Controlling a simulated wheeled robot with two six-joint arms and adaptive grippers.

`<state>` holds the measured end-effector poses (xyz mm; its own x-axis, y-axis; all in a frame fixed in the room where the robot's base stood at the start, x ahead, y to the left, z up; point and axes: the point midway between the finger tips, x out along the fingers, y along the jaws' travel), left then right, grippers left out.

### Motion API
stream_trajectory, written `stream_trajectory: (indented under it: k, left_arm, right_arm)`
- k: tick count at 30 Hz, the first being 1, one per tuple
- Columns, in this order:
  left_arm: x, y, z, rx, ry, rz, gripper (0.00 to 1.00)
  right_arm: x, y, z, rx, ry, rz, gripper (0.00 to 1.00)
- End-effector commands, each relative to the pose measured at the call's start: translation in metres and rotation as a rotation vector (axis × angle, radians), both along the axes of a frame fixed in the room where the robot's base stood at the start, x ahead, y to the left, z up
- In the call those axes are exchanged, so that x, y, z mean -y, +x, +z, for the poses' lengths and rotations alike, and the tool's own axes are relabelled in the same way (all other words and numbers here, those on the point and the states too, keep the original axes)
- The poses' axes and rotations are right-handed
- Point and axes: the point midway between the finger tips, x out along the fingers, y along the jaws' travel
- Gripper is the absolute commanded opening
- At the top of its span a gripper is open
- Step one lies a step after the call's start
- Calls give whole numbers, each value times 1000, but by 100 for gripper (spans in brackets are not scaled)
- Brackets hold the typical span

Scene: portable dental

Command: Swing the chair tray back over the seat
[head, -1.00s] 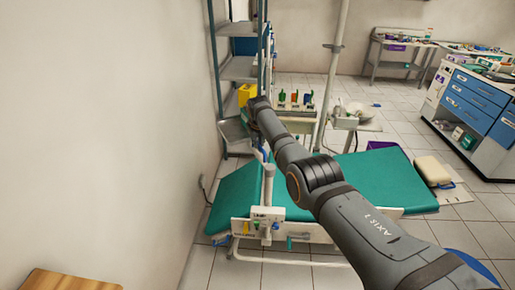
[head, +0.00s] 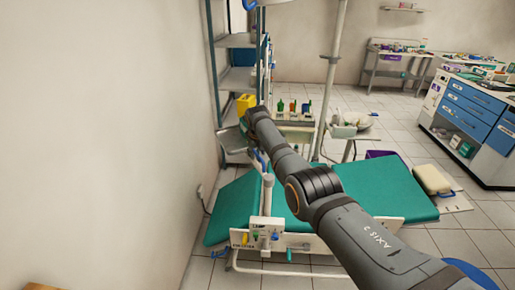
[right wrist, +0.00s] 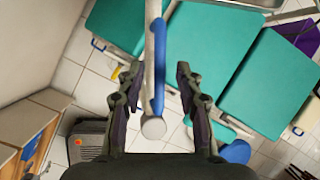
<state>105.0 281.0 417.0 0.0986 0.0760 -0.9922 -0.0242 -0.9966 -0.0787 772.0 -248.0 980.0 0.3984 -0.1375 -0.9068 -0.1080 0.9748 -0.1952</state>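The green dental chair (head: 385,185) stands in the middle of the head view, its lower section at left. A grey tray-like surface (head: 231,139) shows left of the chair, partly behind my right arm; I cannot tell for sure that it is the chair tray. A blue handle (head: 261,160) shows just below it. In the right wrist view, a pale bar with a blue grip (right wrist: 158,65) runs between the fingers of my right gripper (right wrist: 157,78). The fingers are open, one on each side, with gaps visible. In the head view my right gripper (head: 247,118) is mostly hidden. My left gripper is out of view.
A metal shelf rack (head: 238,78) with a yellow bin (head: 245,103) stands behind, near the left wall. A pale upright pole (head: 331,80) rises behind the chair. A blue-drawer cabinet (head: 480,110) is at right.

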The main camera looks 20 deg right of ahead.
Motion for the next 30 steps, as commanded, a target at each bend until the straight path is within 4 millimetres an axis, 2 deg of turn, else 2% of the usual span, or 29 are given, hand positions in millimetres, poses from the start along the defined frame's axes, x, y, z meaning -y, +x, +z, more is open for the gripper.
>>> stream_trajectory:
  k: [7,13,18,23,30]
  left_arm:
    - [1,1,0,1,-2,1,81]
    - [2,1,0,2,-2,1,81]
    - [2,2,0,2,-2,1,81]
    - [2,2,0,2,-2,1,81]
    - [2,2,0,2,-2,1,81]
  right_arm:
    - [-4,-11,25,6,1,0,36]
    - [-11,-30,70,6,1,1,36]
    - [-15,-42,96,3,-1,0,36]
    - [-16,-47,106,2,0,0,36]
    - [-16,-47,107,2,0,0,36]
